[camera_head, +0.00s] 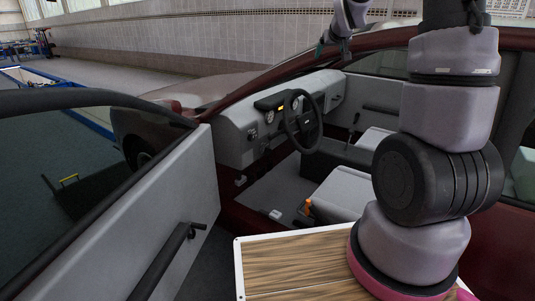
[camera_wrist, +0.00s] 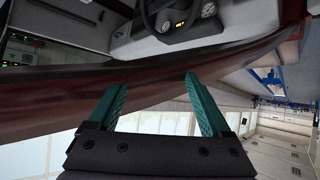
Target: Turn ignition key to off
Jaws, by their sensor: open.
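The ignition key cannot be made out in either view. The black steering wheel (camera_head: 303,122) stands in front of the grey dashboard (camera_head: 237,118), inside the dark red car. Part of the wheel also shows at the top of the wrist view (camera_wrist: 188,37), beside round gauges (camera_wrist: 208,10). My gripper (camera_head: 319,50) is up at the car's roof edge in the head view, apart from the wheel and dashboard. In the wrist view its two teal fingers (camera_wrist: 156,84) are spread, with nothing between them. The dark red roof edge (camera_wrist: 60,90) crosses behind them.
The open car door (camera_head: 165,205) with its black handle is at the left. Grey seats (camera_head: 342,190) and an orange-tipped lever (camera_head: 308,206) are inside. The roof frame (camera_head: 300,66) borders the opening.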

